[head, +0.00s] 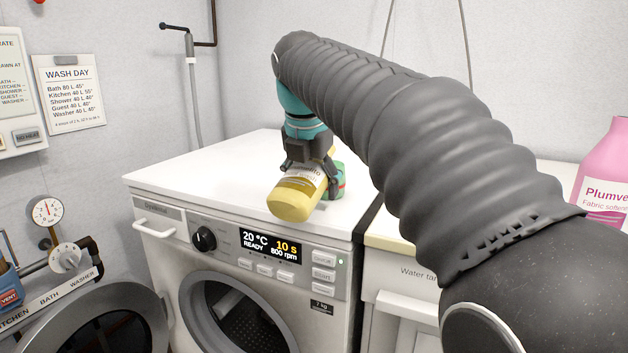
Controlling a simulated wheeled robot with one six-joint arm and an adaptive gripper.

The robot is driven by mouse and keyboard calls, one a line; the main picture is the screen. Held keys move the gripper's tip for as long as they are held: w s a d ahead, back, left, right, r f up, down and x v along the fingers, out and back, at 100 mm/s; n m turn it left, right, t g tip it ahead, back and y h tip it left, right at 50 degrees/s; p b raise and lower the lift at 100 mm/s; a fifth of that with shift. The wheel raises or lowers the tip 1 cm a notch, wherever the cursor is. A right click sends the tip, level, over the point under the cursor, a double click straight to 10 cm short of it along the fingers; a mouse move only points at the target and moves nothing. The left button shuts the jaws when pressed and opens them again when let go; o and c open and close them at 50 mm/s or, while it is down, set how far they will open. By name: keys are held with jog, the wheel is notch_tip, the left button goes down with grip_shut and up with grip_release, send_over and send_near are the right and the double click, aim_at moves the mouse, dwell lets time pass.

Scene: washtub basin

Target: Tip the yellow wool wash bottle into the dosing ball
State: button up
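The yellow wool wash bottle (291,206) is held over the white top of the washing machine. It is tilted well away from upright, with its broad end toward me at lower left and its other end toward the back right. Its label is partly covered by the fingers. My gripper (307,165) is shut around the bottle's middle. The bottle's mouth and any flow are hidden.
The washing machine top (220,170) is clear to the left. A pink fabric softener bottle (603,175) stands at the far right on a neighbouring unit. A pipe (193,90) runs down the back wall. My arm covers much of the right side.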

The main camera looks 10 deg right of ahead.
jog(key=shift+s+r+g+p, duration=0.1)
jog(key=shift+r+g+p, duration=0.25)
jog(key=shift+p, duration=0.1)
jog(key=shift+s+a+r+g+y, duration=0.15)
jog(key=shift+r+g+y, duration=0.2)
jog(key=shift+g+y, duration=0.1)
jog(key=shift+s+a+r+g+y, duration=0.1)
jog(key=shift+s+r+g+y, duration=0.05)
jog(key=shift+r+g+y, duration=0.25)
jog(key=shift+f, duration=0.1)
dwell(2.9)
